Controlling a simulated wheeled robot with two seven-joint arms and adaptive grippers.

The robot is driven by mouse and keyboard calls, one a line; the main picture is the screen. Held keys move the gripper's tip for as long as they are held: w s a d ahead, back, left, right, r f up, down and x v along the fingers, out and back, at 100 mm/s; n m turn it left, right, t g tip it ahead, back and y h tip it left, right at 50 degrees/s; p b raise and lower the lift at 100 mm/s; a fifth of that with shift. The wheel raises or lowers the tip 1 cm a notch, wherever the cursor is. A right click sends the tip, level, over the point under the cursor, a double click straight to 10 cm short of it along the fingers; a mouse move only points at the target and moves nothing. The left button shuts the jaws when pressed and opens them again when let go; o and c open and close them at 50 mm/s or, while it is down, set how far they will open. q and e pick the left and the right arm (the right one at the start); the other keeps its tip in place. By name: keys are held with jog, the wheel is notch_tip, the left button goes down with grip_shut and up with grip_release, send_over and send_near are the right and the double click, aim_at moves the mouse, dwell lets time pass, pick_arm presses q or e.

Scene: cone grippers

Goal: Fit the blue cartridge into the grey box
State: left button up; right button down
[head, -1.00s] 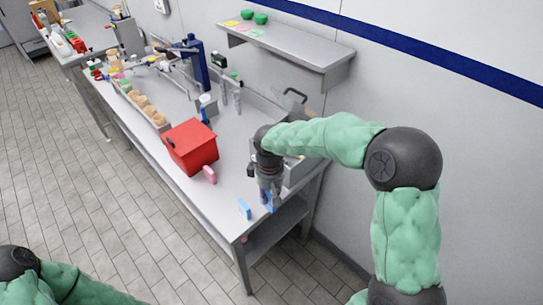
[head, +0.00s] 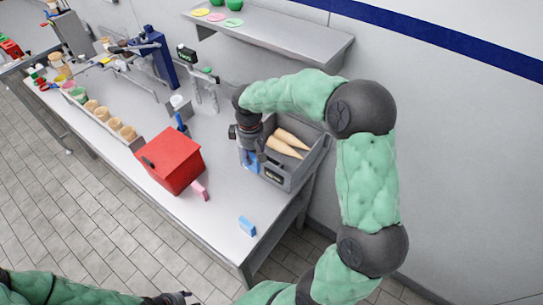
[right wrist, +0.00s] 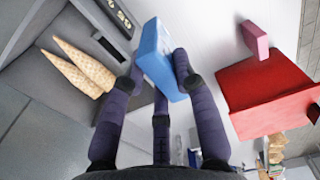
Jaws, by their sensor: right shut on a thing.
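My right gripper (head: 248,155) is shut on a blue cartridge (head: 251,167), a flat block. It is at the left front side of the grey box. In the right wrist view the fingers (right wrist: 160,88) hold the cartridge (right wrist: 157,52) in a tilted pose, apart from the box. The grey box (head: 291,182) has a dark label on its front, and two cones lie in it. In the right wrist view the box (right wrist: 28,25) is at the left. Part of my left gripper (head: 176,298) shows at the bottom edge; its jaws are unclear.
A second blue block (head: 247,226) lies near the table's front edge. A pink block (head: 200,191) lies beside a red box (head: 170,160). Cones (head: 284,146) lie inside the grey box.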

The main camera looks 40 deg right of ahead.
jog(key=w+d, duration=0.3)
jog(key=d, duration=0.8)
jog(key=shift+w+f+b, duration=0.1)
jog(key=shift+f+b, duration=1.1)
jog(key=shift+f, duration=4.75)
jog(key=shift+f, duration=0.1)
jog(key=shift+f, duration=0.15)
jog(key=c, duration=1)
grip_release()
jog(key=shift+o, duration=0.2)
notch_tip(320, 180, up, 12)
jog(key=p, duration=0.2)
jog(key=shift+r, duration=0.25)
